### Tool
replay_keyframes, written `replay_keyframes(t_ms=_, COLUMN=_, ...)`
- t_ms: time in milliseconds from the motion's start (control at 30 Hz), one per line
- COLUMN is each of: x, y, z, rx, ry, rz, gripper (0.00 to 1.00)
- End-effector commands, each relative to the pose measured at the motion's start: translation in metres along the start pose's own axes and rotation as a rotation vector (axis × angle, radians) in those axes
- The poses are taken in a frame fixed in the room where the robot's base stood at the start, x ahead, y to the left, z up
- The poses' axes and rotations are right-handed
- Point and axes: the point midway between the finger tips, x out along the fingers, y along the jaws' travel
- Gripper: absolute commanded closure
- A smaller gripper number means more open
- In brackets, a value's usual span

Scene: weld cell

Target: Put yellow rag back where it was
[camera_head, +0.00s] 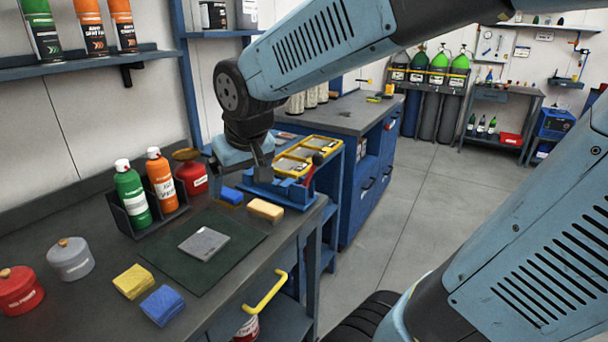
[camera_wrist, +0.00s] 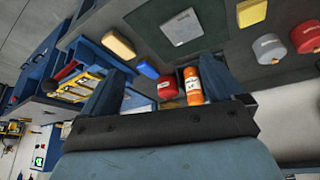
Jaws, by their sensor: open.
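A folded yellow rag (camera_head: 133,281) lies on the dark workbench at the front, left of the dark green mat (camera_head: 170,268), beside a folded blue rag (camera_head: 162,305). The yellow rag also shows at the top of the wrist view (camera_wrist: 251,12). A second yellow piece, paler and block-like (camera_head: 265,209), lies near the bench's right edge, beside a blue piece (camera_head: 232,195); it also shows in the wrist view (camera_wrist: 118,43). My gripper (camera_head: 242,176) is above the back right of the bench, away from the yellow rag. Its fingers are apart with nothing held between them (camera_wrist: 165,75).
A grey plate (camera_head: 204,243) lies on the mat. A caddy (camera_head: 163,218) with green and orange spray cans stands behind, near a red can (camera_head: 192,178). Red and grey lidded pots (camera_head: 70,258) stand left. A blue stand with yellow-rimmed trays (camera_head: 292,165) adjoins the bench at right.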

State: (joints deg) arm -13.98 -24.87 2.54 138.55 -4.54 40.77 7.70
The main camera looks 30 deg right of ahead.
Motion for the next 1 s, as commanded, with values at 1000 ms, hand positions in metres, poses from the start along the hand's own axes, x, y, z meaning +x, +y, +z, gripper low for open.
replay_keyframes(t_ms=1000, x=-0.074, y=0.068, z=0.09, rx=0.188, ry=0.037, rz=0.059, gripper=0.05)
